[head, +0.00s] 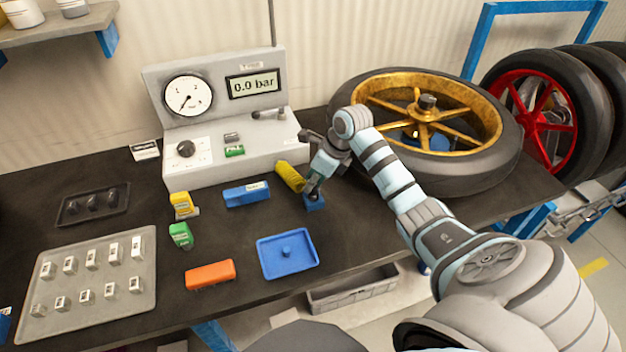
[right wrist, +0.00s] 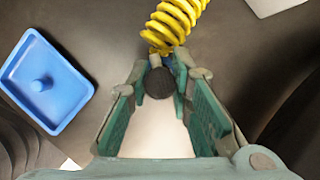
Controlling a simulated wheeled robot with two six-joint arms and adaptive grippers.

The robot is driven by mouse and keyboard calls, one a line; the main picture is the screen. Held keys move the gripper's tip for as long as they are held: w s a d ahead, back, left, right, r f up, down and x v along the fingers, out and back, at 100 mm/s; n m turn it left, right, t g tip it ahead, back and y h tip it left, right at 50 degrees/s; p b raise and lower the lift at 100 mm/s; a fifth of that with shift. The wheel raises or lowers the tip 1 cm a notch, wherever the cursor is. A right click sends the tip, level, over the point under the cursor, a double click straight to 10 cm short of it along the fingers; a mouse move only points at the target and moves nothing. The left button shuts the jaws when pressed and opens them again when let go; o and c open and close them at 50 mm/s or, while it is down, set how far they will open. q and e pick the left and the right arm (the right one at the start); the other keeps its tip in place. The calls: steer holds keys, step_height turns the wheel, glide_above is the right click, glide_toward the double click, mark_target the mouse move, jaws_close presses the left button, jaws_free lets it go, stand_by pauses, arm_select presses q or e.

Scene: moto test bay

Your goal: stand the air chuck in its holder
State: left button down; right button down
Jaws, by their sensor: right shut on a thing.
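My right gripper (head: 314,186) is shut on the air chuck (right wrist: 159,83), whose dark round end shows between the fingers in the right wrist view (right wrist: 158,100). A small blue block, seemingly the holder (head: 314,203), is directly below the gripper in the head view. A bit of blue shows behind the chuck in the wrist view. I cannot tell whether the chuck is in the holder or just above it. A yellow coiled thing (head: 290,177) lies just left of the gripper and also shows beyond the fingertips (right wrist: 178,18). My left gripper is not in view.
A grey gauge console (head: 225,168) stands behind. A gold-rimmed wheel (head: 480,170) lies right of the gripper. A blue tray with a peg (head: 276,268), an orange block (head: 210,275) and a blue block (head: 246,194) lie nearer or left. The bench front edge is close.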

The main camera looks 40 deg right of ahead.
steer(key=shift+f+b, duration=0.55)
steer(key=shift+f, duration=0.2)
stand_by(0.5)
stand_by(0.4)
steer(key=c, duration=1.4)
jaws_free()
steer(key=shift+o, duration=0.2)
steer(key=o, duration=0.4)
step_height(320, 180, up, 7)
steer(key=p, duration=0.5)
steer(key=shift+r+p, duration=0.1)
steer(key=shift+p, duration=0.3)
